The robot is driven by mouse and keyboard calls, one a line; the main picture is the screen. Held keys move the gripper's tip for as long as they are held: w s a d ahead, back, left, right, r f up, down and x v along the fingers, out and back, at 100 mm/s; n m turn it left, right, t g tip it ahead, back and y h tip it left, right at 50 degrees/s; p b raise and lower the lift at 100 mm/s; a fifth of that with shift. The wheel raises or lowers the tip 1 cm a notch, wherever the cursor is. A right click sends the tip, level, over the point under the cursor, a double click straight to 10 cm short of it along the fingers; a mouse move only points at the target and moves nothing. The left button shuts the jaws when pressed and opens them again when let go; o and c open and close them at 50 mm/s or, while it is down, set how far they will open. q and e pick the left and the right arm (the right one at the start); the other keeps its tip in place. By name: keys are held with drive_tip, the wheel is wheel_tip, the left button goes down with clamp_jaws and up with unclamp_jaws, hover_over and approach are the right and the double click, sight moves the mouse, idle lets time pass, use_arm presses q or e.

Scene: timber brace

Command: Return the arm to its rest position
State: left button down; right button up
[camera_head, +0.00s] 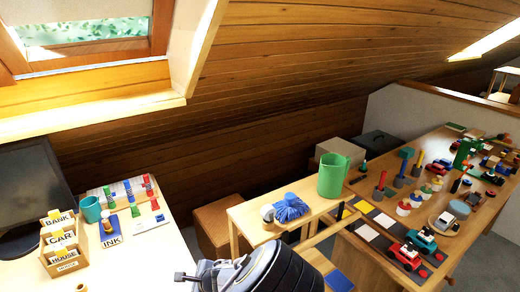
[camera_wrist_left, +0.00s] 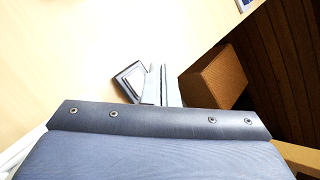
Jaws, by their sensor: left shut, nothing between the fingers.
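My left arm (camera_head: 265,272) comes in at the bottom middle of the head view, dark with ribbed black sections. My left gripper (camera_head: 182,277) shows small and partly cut off at its left end, near the front edge of the pale desk. In the left wrist view my left gripper (camera_wrist_left: 152,85) is shut and empty, above the pale desk top (camera_wrist_left: 70,60). No object is held. My right arm and gripper are not in view.
The right table (camera_head: 385,215) is crowded with toy cars and pegs.

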use_arm(q)
drive_tip(key=s+d+r+n+h, duration=0.1)
drive_tip(key=s+r+n+h, duration=0.4)
drive_tip(key=s+r+n, duration=0.4)
drive_tip(key=s+d+r+n+h, duration=0.2)
drive_tip(key=s+r+n+h, duration=0.4)
drive_tip(key=s, duration=1)
wheel_tip(320, 180, up, 5)
drive_tip(key=n, duration=0.3)
drive_tip(key=shift+s+r+n+t+h, duration=0.2)
drive_tip(key=shift+s+n+t+h, duration=0.1)
drive_tip(key=shift+n+t, duration=0.1)
